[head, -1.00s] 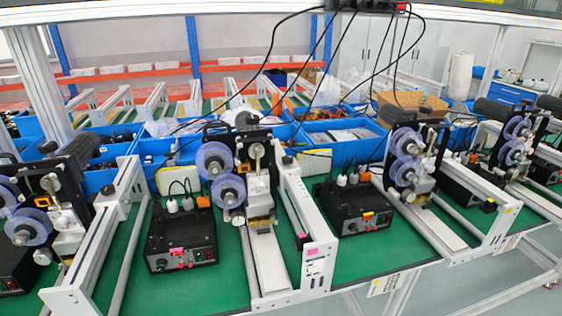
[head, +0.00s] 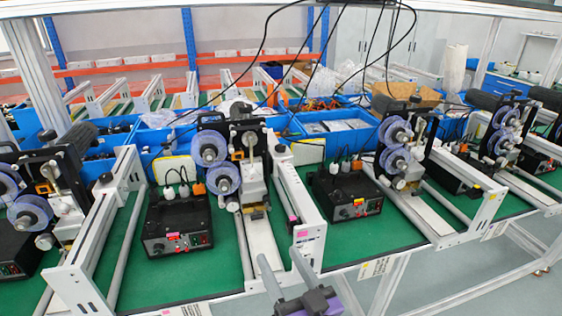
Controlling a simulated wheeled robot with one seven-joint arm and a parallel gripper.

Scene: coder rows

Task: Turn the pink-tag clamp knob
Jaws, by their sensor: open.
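A small dark knob with a pink tag (head: 293,219) sits on the front end of the white rail frame (head: 297,203), right of the middle coder machine. It is small, and I cannot tell its turn angle. My gripper (head: 281,257) enters from the bottom of the head view, with its grey fingers apart and pointing up. It appears just below and in front of the knob. Nothing is between the fingers, and they look clear of the knob. A black control box (head: 177,226) with a reddish-pink tag of its own stands to the left.
Coder machines with purple reels (head: 222,179) stand in a row on the green bench (head: 224,262). A second control box (head: 345,195) is to the right. Blue bins (head: 160,140) are behind, and black cables hang above. The floor in front is clear at right.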

